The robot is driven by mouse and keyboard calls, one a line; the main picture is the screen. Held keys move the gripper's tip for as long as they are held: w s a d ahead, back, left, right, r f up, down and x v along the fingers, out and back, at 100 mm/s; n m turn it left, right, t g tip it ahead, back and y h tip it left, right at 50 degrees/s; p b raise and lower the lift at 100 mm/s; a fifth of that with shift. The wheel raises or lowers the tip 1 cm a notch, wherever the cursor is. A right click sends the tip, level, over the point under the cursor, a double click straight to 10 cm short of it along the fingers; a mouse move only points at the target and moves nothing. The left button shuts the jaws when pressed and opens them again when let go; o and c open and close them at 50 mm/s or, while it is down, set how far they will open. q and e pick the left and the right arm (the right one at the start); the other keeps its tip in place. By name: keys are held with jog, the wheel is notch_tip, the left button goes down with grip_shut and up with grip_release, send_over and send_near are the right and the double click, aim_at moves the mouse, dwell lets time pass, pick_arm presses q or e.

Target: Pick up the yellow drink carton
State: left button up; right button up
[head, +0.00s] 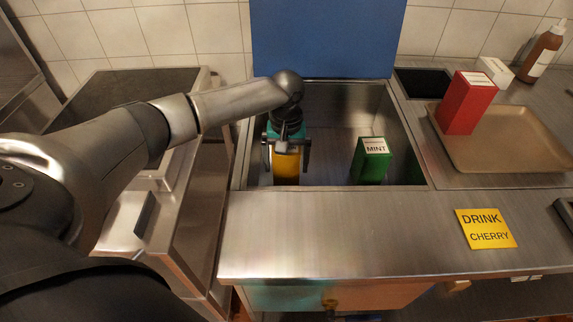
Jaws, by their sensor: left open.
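The yellow drink carton (286,167) stands in the metal bin sunk into the counter, at its left side. My left gripper (287,165) reaches down over it from above. Its two fingers are open, one on each side of the carton. The carton's top is hidden by the gripper, and I cannot tell whether the fingers touch it. My right gripper is not in view.
A green carton labelled MINT (372,161) stands in the same bin (327,103), to the right. A red carton (467,103) stands on a tan tray (520,150). A yellow card reading DRINK CHERRY (485,228) lies on the counter. A blue lid (325,38) stands raised behind the bin.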

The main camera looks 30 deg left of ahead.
pick_arm(q)
jog(key=c, duration=1.4)
jog(key=shift+r, duration=0.1)
jog(key=shift+c, duration=0.6)
jog(key=shift+r, duration=0.1)
